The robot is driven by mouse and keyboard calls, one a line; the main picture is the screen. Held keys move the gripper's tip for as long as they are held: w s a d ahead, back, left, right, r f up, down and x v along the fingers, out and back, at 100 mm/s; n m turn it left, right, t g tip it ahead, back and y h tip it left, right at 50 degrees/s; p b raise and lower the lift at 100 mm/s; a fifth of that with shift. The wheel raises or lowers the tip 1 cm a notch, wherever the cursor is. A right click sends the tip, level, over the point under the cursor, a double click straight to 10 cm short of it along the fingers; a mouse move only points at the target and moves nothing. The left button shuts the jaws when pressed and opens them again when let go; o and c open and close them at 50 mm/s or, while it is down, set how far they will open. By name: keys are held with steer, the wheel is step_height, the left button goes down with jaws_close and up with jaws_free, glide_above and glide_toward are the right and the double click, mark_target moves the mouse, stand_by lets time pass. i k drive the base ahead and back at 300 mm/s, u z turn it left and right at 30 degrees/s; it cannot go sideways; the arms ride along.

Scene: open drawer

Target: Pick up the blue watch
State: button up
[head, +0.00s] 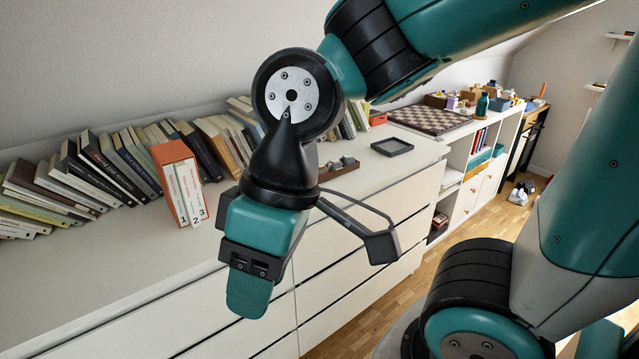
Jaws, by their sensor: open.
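I cannot make out a blue watch anywhere in the head view. My gripper (248,292) hangs pointing down in front of the white dresser's drawer fronts, near the top's front edge. It is open, and I see nothing held in it. My gripper and arm hide part of the dresser top and the drawer fronts behind them.
The white dresser (88,262) has a clear strip along its front. Books (100,165) lean along the wall beside an orange boxed set (178,180). A dark tray (392,146) and a chessboard (430,120) lie farther right. Wooden floor (470,230) shows at right.

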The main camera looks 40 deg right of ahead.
mark_target(346, 158)
steer(key=z, duration=1)
steer(key=i, duration=0.6)
steer(key=z, duration=0.65)
steer(key=k, duration=0.55)
steer(key=z, duration=0.6)
steer(key=i, duration=0.7)
steer(key=u, duration=1)
steer(key=i, duration=0.65)
steer(key=u, duration=0.7)
